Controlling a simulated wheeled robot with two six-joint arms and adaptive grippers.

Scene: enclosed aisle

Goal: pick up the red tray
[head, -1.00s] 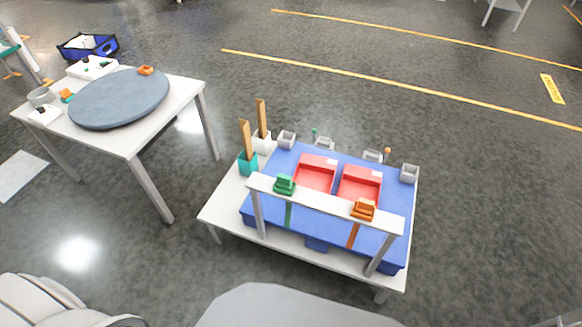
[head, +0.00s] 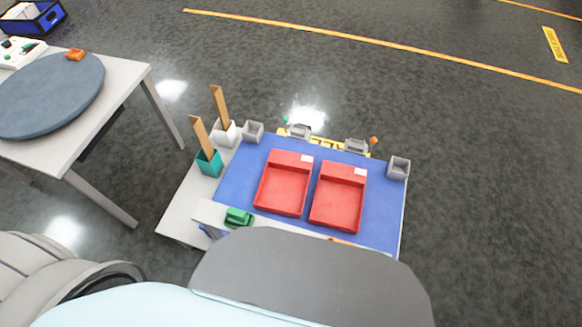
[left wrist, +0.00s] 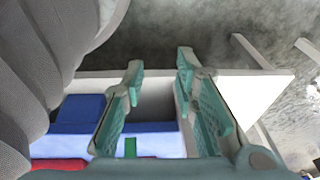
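Two red trays lie side by side on a blue surface in the head view: a left red tray (head: 283,191) and a right red tray (head: 338,203). Both look empty, and each has a small white label at its back right corner. In the left wrist view, a red strip (left wrist: 58,164) shows at the lower left edge; I cannot tell which tray it is. My left gripper (left wrist: 160,72) has its teal fingers apart, with nothing between them, over the table's edge area. It does not show in the head view. My right gripper is in neither view.
The blue surface (head: 235,178) rests on a white table (head: 181,212). A white rail with a green block (head: 239,217) crosses its near side, partly hidden by my body.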

